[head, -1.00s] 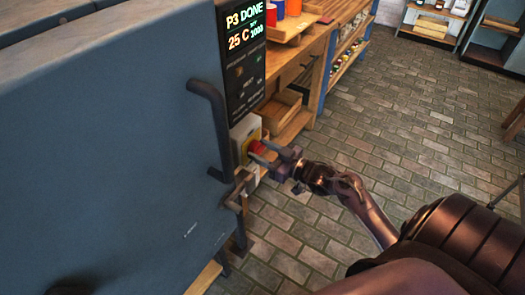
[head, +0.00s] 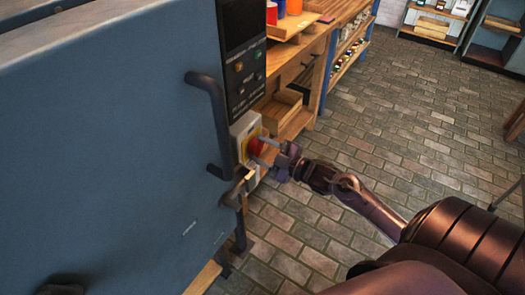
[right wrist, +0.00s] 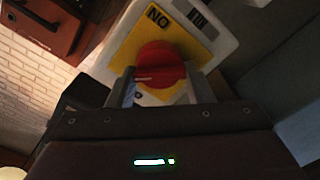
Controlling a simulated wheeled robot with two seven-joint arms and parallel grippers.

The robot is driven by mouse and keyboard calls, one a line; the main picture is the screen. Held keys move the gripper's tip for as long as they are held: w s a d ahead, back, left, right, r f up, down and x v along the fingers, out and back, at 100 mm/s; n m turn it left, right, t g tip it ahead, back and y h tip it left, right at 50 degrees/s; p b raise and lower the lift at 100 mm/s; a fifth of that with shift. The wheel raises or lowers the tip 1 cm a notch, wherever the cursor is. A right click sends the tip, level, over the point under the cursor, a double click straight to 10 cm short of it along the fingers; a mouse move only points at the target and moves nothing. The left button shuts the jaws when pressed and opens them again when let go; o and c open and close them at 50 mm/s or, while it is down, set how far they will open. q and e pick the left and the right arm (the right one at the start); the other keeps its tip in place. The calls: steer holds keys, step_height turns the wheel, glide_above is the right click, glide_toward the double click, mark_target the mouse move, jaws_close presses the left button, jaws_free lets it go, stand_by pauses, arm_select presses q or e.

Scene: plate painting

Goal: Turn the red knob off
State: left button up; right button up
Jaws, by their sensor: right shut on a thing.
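The red knob (head: 256,147) sits on a yellow plate (right wrist: 116,62) on a pale switch box (head: 240,128) at the right side of the large blue-grey cabinet (head: 110,150). In the right wrist view the red knob (right wrist: 160,62) fills the space between my fingers, and the word "ON" shows on the plate beside it. My right gripper (head: 264,148) is shut on the knob, with a finger (right wrist: 126,88) on each side of it. The display panel (head: 243,55) above the switch box is dark at its top. My left gripper does not show.
A dark door handle (head: 213,125) and a smaller bent latch (head: 234,192) stick out close to the switch box. A wooden workbench (head: 325,42) with an open wooden box (head: 280,108) stands behind.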

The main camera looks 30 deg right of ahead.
steer(key=n, duration=0.2)
steer(key=n+b, duration=0.1)
steer(key=n, duration=0.1)
steer(key=shift+f+n, duration=0.2)
steer(key=shift+n, duration=0.2)
steer(key=shift+a+n+b, duration=0.1)
steer(key=shift+n+b, duration=0.35)
steer(key=shift+n, duration=1.75)
steer(key=o, duration=0.9)
steer(key=shift+o, duration=0.2)
steer(key=shift+s, duration=0.1)
steer(key=v, duration=0.7)
steer(key=shift+s, duration=0.35)
